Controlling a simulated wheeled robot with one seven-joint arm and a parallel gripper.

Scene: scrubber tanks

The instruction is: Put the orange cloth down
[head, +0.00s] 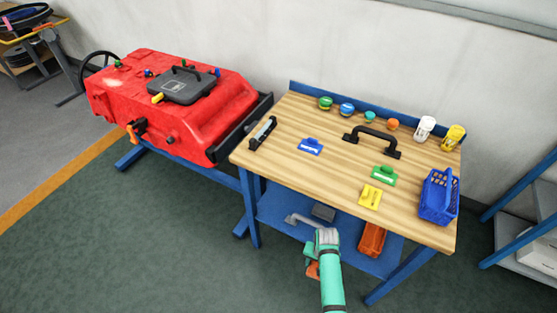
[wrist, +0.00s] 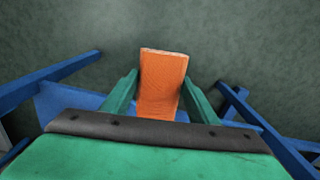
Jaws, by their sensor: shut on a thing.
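My gripper (wrist: 160,92) is shut on the orange cloth (wrist: 163,75). In the wrist view the cloth stands out between the two green fingers as a flat, upright strip. In the head view my gripper (head: 310,258) is low in front of the workbench, below the height of its top. Only a small piece of the cloth (head: 312,271) shows there, under the green fingers; my arm partly hides the rest.
A red machine (head: 215,115) stands left.

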